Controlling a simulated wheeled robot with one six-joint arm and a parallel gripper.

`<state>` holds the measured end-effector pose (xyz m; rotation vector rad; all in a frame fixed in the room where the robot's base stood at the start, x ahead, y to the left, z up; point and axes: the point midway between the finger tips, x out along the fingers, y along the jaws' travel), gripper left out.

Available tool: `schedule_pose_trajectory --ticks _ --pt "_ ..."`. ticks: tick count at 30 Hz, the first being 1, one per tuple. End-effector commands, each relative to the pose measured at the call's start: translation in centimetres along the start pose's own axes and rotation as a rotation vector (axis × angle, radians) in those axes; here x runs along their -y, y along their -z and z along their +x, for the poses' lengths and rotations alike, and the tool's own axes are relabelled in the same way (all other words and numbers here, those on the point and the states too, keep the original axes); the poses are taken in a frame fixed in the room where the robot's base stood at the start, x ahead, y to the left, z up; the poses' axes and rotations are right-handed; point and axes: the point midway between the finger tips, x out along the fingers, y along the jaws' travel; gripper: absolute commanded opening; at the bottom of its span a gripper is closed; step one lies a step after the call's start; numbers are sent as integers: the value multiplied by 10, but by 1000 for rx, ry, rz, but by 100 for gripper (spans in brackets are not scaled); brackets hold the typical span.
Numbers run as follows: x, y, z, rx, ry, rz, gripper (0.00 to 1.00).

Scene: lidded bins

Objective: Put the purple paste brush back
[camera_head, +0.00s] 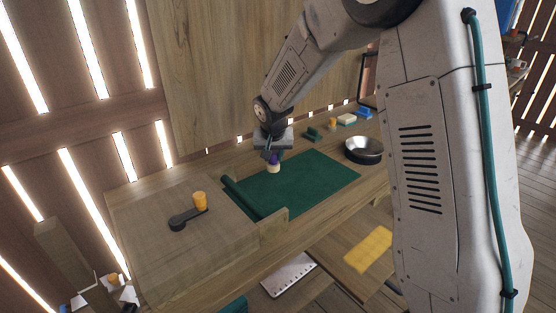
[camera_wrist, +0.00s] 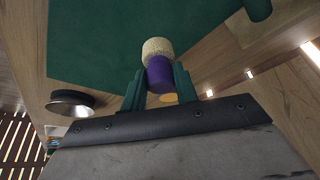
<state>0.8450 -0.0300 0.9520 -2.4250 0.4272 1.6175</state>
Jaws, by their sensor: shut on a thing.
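The purple paste brush (camera_head: 274,161) has a purple handle and a pale bristle end. My gripper (camera_head: 272,152) is shut on its purple part and holds it with the pale end down, over the green mat (camera_head: 315,180). In the wrist view the brush (camera_wrist: 159,72) sits between the two green fingers of my gripper (camera_wrist: 160,84), with the pale end pointing away from them. I cannot tell whether the pale end touches the mat.
A wooden box (camera_head: 170,225) at the left bears a black lever with an orange knob (camera_head: 200,201). Small blocks, including a green one (camera_head: 314,134), lie along the back. A yellow sheet (camera_head: 368,249) lies lower down.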

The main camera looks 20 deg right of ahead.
Motion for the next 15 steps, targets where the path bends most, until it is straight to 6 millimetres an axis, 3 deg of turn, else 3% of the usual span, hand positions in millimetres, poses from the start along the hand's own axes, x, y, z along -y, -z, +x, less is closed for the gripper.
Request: schedule_pose_trajectory --ticks 3,6,10,15 --pt "3 12 29 1 -27 52 8" --pt "5 21 44 -4 -41 85 8" --pt "16 35 57 -7 -46 102 8" --pt "42 65 74 -7 -46 101 8"
